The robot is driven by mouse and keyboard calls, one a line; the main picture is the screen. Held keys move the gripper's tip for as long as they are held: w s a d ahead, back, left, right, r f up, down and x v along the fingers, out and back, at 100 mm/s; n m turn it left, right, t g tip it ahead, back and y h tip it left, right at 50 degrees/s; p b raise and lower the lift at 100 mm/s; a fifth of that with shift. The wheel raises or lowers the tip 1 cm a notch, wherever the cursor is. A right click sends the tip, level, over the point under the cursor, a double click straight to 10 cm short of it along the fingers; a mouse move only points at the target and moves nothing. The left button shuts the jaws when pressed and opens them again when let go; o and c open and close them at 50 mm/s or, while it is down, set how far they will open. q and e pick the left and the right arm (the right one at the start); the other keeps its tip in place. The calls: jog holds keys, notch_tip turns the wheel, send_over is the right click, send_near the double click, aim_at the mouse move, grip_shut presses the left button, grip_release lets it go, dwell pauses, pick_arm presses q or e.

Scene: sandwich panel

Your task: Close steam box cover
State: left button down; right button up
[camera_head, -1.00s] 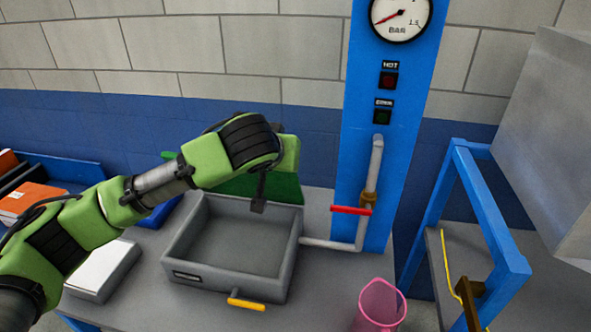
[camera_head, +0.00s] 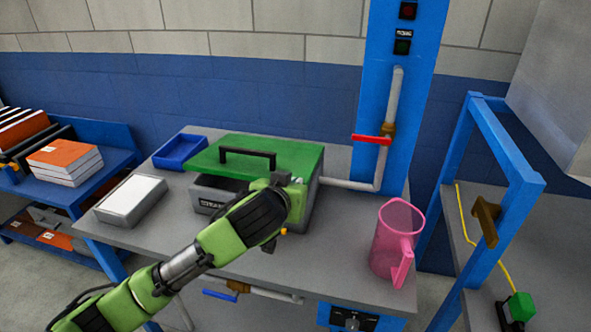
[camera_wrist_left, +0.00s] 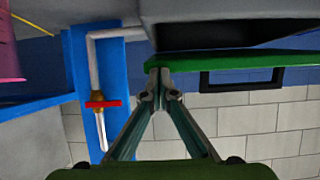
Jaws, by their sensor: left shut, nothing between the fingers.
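The steam box (camera_head: 206,200) is a grey box on the bench. Its green cover (camera_head: 300,157) with a black handle (camera_head: 247,153) lies over it, tilted, with a dark gap at the front. In the left wrist view the cover (camera_wrist_left: 225,76) shows nearly edge-on, apart from the grey box (camera_wrist_left: 195,10). My left gripper (camera_head: 287,179) is at the cover's front right corner. Its fingertips (camera_wrist_left: 160,84) are together and empty, at the cover's edge; whether they touch it I cannot tell. My forearm hides part of the box front. My right gripper is out of view.
A pink jug (camera_head: 392,240) stands on the bench to the right. A pipe with a red valve handle (camera_head: 371,140) runs behind it. A blue tray (camera_head: 181,152) and a white-topped block (camera_head: 131,199) are at the left. A blue frame (camera_head: 505,150) stands at the far right.

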pick_arm(q)
jog(key=shift+s+f, duration=0.15)
jog(key=shift+f, duration=1.05)
jog(key=shift+a+r, duration=0.1)
